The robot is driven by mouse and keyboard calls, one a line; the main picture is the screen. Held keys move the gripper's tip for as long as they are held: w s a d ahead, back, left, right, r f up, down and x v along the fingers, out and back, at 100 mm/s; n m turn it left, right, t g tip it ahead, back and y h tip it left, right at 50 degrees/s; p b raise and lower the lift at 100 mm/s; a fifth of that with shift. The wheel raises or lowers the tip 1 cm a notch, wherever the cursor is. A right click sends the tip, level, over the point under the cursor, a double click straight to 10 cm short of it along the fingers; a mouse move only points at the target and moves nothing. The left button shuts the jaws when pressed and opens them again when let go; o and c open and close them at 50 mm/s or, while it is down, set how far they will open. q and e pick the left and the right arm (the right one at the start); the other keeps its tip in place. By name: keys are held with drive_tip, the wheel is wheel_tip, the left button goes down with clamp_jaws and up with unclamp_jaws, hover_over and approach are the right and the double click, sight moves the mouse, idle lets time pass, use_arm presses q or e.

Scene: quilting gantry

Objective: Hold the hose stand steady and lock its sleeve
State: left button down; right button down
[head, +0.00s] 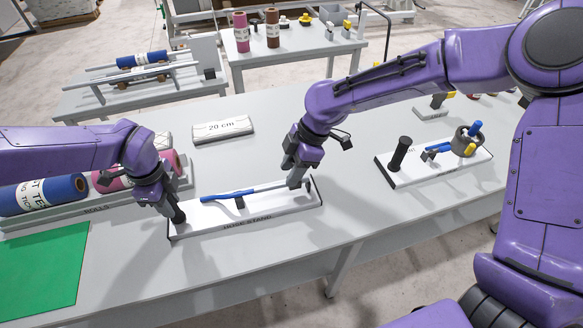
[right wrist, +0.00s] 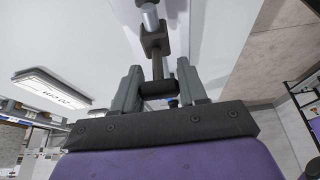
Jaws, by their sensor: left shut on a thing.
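The hose stand (head: 245,226) is a long white base with a dark edge and a "HOSE STAND" label, lying on the grey table. My left gripper (head: 172,208) is shut on the dark upright grip (head: 179,216) at the stand's left end. My right gripper (head: 298,178) is at the right end of the rod. In the right wrist view its fingers (right wrist: 158,80) stand apart on both sides of a dark crosswise grip (right wrist: 158,90) on a shaft. I cannot make out the sleeve's lock.
A second white stand (head: 434,168) with a black post and a grey ring stands to the right. A white "20 cm" block (head: 222,128) lies behind. Fabric rolls (head: 42,194) and a green mat (head: 40,270) are at the left. The table front is clear.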

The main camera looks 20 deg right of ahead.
use_arm(q)
drive_tip(key=shift+s+f, duration=0.15)
drive_tip(key=shift+f, duration=0.05)
use_arm(e)
drive_tip(key=a, duration=0.8)
drive_tip(key=shift+w+a, duration=0.1)
drive_tip(key=shift+a, duration=0.15)
use_arm(q)
drive_tip(key=shift+d, duration=0.1)
use_arm(e)
drive_tip(key=shift+a, duration=0.2)
drive_tip(key=c, duration=0.7)
unclamp_jaws()
use_arm(q)
drive_tip(key=shift+r, duration=0.1)
use_arm(e)
drive_tip(key=v, duration=1.2)
drive_tip(key=shift+d, duration=0.15)
